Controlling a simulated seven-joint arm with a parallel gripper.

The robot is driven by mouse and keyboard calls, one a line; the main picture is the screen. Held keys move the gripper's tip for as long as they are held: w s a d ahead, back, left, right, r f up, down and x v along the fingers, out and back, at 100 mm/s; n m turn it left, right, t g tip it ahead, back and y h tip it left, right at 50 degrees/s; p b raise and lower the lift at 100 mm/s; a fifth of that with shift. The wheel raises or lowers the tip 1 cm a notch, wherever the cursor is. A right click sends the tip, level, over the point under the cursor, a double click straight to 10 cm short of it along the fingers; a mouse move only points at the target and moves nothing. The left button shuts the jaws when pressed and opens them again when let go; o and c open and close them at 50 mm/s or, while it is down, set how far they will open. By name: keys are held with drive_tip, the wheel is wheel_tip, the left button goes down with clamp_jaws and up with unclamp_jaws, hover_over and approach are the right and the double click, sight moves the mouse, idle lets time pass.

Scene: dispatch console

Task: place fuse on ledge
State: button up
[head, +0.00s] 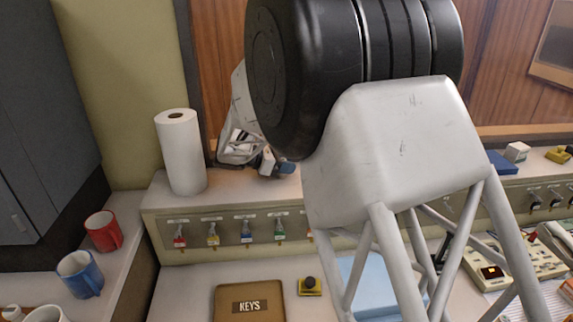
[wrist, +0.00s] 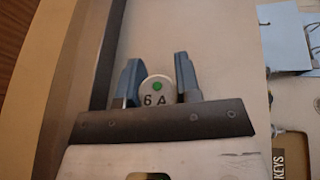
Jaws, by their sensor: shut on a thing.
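The fuse (wrist: 157,90) is a pale round-ended piece marked "6 A" with a green dot. My gripper (wrist: 156,68) is shut on it, with a blue finger on each side. In the head view my gripper (head: 275,163) is low over the ledge (head: 222,190), right of the paper roll, and partly hidden behind my arm. I cannot make out the fuse in the head view. The ledge is a long pale raised shelf along the back wall; its top also shows in the wrist view (wrist: 225,50). Whether the fuse touches the ledge I cannot tell.
A paper roll (head: 181,152) stands on the ledge at the left. Tagged keys (head: 246,232) hang on the ledge's front. Below are a brown KEYS tray (head: 222,292) and a yellow block with a black knob (head: 310,286). Red (head: 103,231) and blue (head: 80,275) mugs stand left.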

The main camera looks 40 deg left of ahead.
drive_tip(key=o, duration=0.9)
drive_tip(key=shift+o, duration=0.2)
drive_tip(key=shift+r, duration=0.15)
drive_tip(key=shift+s+a+r, duration=0.2)
drive_tip(key=shift+s+a, duration=0.2)
drive_tip(key=shift+s, duration=0.1)
drive_tip(key=shift+v, duration=0.95)
wheel_tip(320, 180, up, 5)
drive_tip(key=shift+w+r, duration=0.1)
drive_tip(key=shift+d+r, duration=0.1)
drive_tip(key=shift+r, duration=0.8)
